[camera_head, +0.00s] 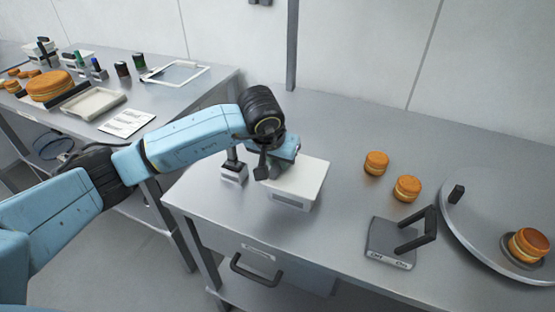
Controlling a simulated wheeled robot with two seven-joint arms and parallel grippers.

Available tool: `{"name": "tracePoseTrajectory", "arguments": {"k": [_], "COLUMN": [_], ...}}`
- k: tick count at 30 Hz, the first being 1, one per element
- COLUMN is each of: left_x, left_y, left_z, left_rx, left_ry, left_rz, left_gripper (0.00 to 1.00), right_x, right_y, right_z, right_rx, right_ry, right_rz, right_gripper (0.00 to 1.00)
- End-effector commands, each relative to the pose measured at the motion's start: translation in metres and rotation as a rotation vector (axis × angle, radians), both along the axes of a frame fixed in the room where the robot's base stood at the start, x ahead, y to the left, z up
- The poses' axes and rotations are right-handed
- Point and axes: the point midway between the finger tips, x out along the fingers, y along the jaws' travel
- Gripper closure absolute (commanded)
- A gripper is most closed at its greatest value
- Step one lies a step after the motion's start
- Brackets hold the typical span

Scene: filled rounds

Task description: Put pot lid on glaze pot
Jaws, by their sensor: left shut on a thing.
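My left gripper (272,165) reaches in from the left and points down at the left end of a white box (304,176) with a label on its front. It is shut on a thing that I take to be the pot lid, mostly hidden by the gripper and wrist. I cannot tell whether the held thing touches the box. A small white pot with a dark upright part (234,173) stands just left of the gripper; it may be the glaze pot, but I cannot tell for sure. My right gripper is not in view.
Two filled rounds (376,163) lie right of the box. A grey switch plate (388,247) with a dark lever stands near the front edge. A large round plate (480,238) at right bears another round. A second table (200,87) at left holds trays and jars.

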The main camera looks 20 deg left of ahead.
Motion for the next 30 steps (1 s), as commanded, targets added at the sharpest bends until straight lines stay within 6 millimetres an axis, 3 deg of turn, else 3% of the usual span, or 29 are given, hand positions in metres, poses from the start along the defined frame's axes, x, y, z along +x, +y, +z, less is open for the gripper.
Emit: {"name": "tracePoseTrajectory", "arguments": {"k": [12,13,18,24,30], "left_x": [0.0,-0.0001,0.0,0.0,-0.0001], "left_y": [0.0,-0.0001,0.0,0.0,0.0], "left_z": [-0.0041,-0.0039,-0.0036,-0.0037,-0.0038], "left_rx": [0.0,0.0,0.0,0.0,0.0], "left_ry": [0.0,0.0,0.0,0.0,0.0], "left_rz": [0.0,0.0,0.0,0.0,0.0], "left_gripper": [1.0,0.8,0.58,0.57,0.35], "right_x": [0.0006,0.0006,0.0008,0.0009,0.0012], "right_y": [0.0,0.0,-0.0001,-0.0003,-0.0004], "right_z": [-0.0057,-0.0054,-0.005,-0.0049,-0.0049], "right_rx": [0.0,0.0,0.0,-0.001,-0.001], "right_ry": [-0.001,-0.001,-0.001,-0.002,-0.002], "right_rz": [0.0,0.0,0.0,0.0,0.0], "right_gripper": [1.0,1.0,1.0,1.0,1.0]}}
